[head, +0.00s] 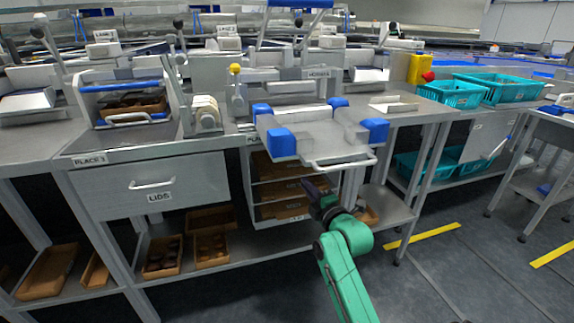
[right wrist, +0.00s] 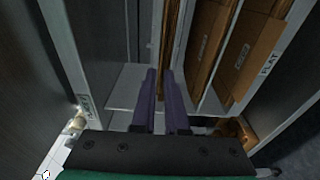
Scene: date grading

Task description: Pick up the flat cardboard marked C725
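Brown flat cardboards lie in the shelves of a grey rack (head: 248,190) under the bench, in the head view. In the right wrist view a cardboard (right wrist: 250,58) and another cardboard (right wrist: 208,45) carry small labels too blurred to read, so I cannot tell which is C725. My right gripper (head: 318,188), on a green arm, is in front of the rack's right side. My left gripper is out of view.
Above the rack a grey tray with blue corner blocks (head: 325,140) and a front handle juts from the bench. A lid drawer (head: 150,184) is to the left. Open boxes (head: 210,249) stand on the lower shelf. The floor at right is clear.

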